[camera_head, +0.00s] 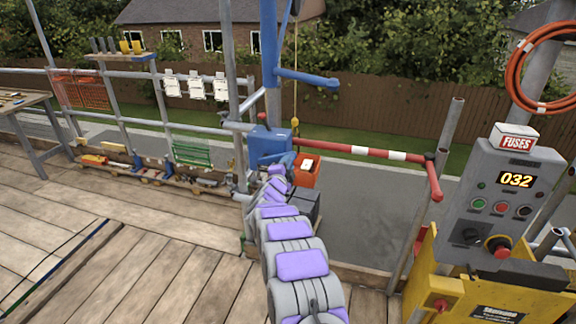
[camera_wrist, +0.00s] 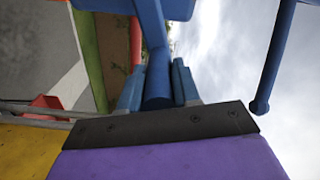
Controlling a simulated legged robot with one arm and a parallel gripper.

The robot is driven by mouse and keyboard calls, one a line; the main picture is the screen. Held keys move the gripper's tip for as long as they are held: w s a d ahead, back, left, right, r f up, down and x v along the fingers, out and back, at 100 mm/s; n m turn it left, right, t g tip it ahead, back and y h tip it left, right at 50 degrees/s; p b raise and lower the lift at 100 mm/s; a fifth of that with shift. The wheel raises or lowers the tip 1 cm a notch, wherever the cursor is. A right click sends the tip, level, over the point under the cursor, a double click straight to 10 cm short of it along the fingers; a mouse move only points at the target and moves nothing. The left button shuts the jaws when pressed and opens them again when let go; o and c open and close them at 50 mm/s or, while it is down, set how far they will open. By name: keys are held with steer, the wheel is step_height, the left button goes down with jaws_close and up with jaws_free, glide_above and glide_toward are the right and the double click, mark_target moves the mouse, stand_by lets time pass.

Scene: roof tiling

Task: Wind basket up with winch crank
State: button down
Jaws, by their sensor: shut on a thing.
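The blue winch (camera_head: 268,143) is a box on the blue hoist post at the scaffold edge. My gripper (camera_wrist: 157,88) is shut on the blue crank handle (camera_wrist: 157,70), with a light-blue finger on each side of it in the wrist view. In the head view my arm reaches to the winch's lower front, and the fingers and grip are too small to tell apart. The orange-red basket (camera_head: 306,171) is just right of the winch, below the yellow hook (camera_head: 294,124) on the rope (camera_head: 295,85). My arm and a dark box partly hide its lower part.
A red-and-white barrier bar (camera_head: 365,152) runs right from the winch, above the basket. A grey control panel (camera_head: 505,195) reading 032 stands on a yellow frame at right. The plank deck (camera_head: 130,250) at left is mostly clear.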

steer(key=shift+a+f, duration=0.1)
steer(key=shift+f, duration=0.15)
steer(key=c, duration=1)
jaws_free()
steer(key=shift+a, duration=0.1)
steer(key=shift+o, duration=1)
steer(key=shift+r, duration=0.1)
steer(key=shift+r, duration=0.1)
steer(key=p+v, duration=0.2)
steer(key=v, duration=1.5)
steer(key=shift+a, duration=0.2)
